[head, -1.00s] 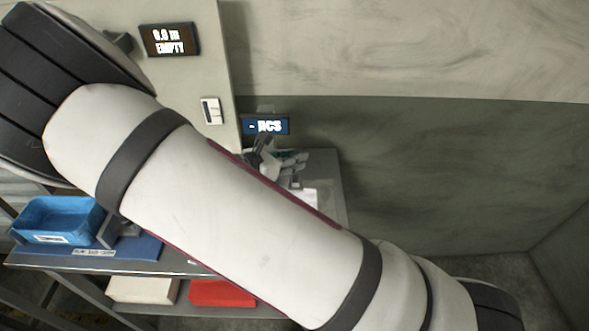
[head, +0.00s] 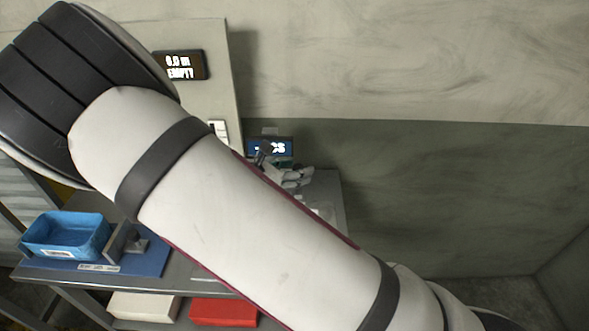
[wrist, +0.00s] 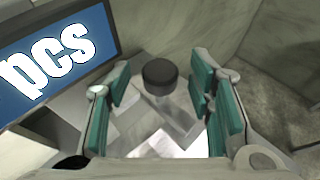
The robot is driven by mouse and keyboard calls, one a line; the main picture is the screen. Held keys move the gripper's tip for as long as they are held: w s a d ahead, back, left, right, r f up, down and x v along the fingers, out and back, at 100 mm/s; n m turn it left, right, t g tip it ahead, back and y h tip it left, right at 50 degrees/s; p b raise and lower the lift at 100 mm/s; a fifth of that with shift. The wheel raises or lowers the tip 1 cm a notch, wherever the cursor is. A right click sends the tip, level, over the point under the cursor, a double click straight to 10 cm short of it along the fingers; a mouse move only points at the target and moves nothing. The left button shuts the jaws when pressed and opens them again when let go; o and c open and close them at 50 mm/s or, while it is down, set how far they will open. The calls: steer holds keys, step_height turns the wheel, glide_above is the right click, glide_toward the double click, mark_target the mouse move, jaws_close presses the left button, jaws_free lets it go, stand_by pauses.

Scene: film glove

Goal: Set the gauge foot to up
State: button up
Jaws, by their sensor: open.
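A dark, round-topped knob (wrist: 160,75) stands on a pale block in the wrist view. I take it to be the gauge foot or its handle, but I cannot tell which, nor its setting. My gripper (wrist: 162,92) is open, with teal pads to the left and right of the knob. No contact with the knob is visible. The blue display reading "pcs" (wrist: 55,60) is close at the left. In the head view my gripper (head: 288,176) is small and partly hidden behind my arm, just below the display (head: 272,148).
A grey wall (head: 450,190) stands behind and to the right. A panel at the left carries a screen reading "EMPTY" (head: 180,66). A blue bin (head: 65,237) sits on the shelf at the left. White (head: 143,306) and red (head: 222,312) boxes lie below. My arm hides much of the bench.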

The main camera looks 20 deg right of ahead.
steer(key=v, duration=1.2)
steer(key=shift+d+r, duration=0.1)
steer(key=s+d+r+m+y+b, duration=0.1)
steer(key=s+d+r+m+y, duration=0.4)
steer(key=s+r+m, duration=0.3)
steer(key=s+d+r+m+y+b, duration=0.1)
steer(key=s+d+r+m+y, duration=0.5)
steer(key=s+m, duration=0.6)
steer(key=r+m+y, duration=0.1)
steer(key=r+m, duration=0.1)
steer(key=m, duration=0.1)
steer(key=shift+d+g+b, duration=0.2)
steer(key=shift+g+b, duration=0.1)
steer(key=shift+b, duration=0.1)
